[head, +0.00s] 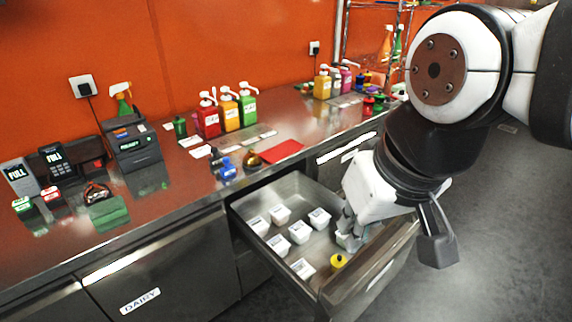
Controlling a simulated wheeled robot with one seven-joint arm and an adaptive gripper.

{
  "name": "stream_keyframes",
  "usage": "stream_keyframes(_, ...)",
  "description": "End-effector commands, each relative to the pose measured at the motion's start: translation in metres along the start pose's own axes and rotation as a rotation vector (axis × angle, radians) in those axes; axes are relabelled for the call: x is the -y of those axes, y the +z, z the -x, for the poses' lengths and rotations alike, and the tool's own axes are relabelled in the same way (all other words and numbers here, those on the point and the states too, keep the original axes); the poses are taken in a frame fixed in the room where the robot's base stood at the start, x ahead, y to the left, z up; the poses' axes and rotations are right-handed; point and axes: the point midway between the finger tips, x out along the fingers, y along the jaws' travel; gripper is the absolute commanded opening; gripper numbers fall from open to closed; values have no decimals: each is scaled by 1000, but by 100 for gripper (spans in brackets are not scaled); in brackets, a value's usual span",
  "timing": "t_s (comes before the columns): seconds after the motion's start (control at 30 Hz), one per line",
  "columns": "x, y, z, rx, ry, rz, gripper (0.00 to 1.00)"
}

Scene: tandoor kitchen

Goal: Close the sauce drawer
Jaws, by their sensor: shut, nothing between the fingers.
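The sauce drawer (375,273) stands pulled out from the steel counter at the middle right in the head view. It holds several small white labelled tubs (299,232) and a yellow round item (338,261). My gripper (347,228) is shut and empty, pointing down over the right part of the open drawer, close to a white tub. Whether it touches the tub or the drawer cannot be told. My arm and gripper hide part of the drawer's right side and the far end of its front.
The closed dairy drawer (158,287) is to the left. The grey floor (500,240) to the right is clear.

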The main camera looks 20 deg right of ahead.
Motion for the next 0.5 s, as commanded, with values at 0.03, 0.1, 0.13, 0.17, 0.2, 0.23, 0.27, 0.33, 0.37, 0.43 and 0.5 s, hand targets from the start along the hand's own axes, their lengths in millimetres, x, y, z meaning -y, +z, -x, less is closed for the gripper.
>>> stream_keyframes(0.03,-5,-6,-14,28,-5,-69,0)
stream_keyframes(0.1,-14,-16,-34,73,-20,-199,0)
stream_keyframes(0.13,-19,-20,-43,95,-29,-265,0)
stream_keyframes(0.17,-24,-25,-53,118,-39,-338,0)
stream_keyframes(0.2,-33,-32,-66,146,-53,-436,0)
stream_keyframes(0.23,-40,-36,-76,166,-64,-513,0)
stream_keyframes(0.27,-47,-41,-86,184,-75,-587,0)
stream_keyframes(0.33,-66,-50,-108,225,-103,-762,0)
stream_keyframes(0.37,-74,-54,-118,240,-116,-838,0)
stream_keyframes(0.43,-97,-60,-140,272,-148,-1016,0)
stream_keyframes(0.5,-123,-65,-164,298,-183,-1194,0)
